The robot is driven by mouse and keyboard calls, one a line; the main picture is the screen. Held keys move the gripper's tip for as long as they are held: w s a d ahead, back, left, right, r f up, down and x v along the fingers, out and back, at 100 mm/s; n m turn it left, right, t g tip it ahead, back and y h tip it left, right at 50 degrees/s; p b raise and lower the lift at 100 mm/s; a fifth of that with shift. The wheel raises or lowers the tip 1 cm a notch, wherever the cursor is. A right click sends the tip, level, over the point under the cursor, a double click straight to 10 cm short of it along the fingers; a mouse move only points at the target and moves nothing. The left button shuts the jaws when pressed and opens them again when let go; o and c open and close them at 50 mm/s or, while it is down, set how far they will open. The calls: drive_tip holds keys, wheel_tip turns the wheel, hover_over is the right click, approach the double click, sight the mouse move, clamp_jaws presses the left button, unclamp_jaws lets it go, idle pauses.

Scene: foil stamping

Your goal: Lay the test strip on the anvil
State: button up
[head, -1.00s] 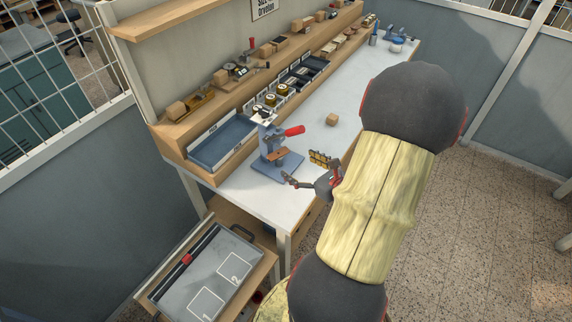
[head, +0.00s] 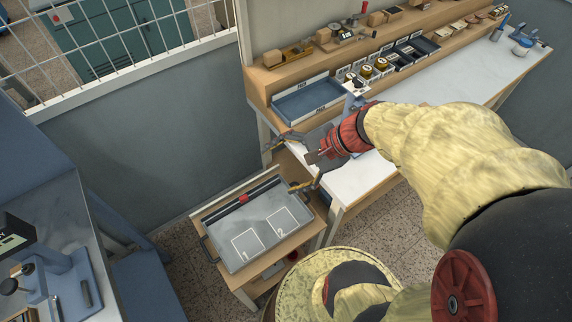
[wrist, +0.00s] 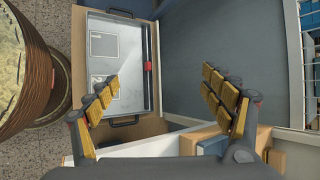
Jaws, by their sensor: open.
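My gripper (head: 297,163) is open and empty at the near left corner of the bench, high over the tray's back right side. In the wrist view its two padded fingers (wrist: 160,78) are spread wide with nothing between them. The grey tray (head: 266,232), with white outlines marked 1 and 2, lies on a low wooden stand; it also shows in the wrist view (wrist: 125,62). I cannot make out a test strip.
The white bench (head: 355,180) runs to the back right. A blue bin (head: 305,100) and wooden shelf with foil rolls (head: 366,71) line its back. Another bench with a blue device (head: 72,285) stands at left. A grey wall (head: 150,130) stands behind the tray.

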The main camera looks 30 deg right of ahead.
drive_tip(key=s+a+r+n+h, duration=0.2)
drive_tip(key=s+r+n+h, duration=0.3)
drive_tip(key=r+n, duration=0.5)
drive_tip(key=n+h, duration=0.1)
drive_tip(key=n, duration=0.4)
drive_tip(key=shift+s+a, duration=0.35)
drive_tip(key=shift+s, duration=0.05)
drive_tip(key=shift+d, duration=0.1)
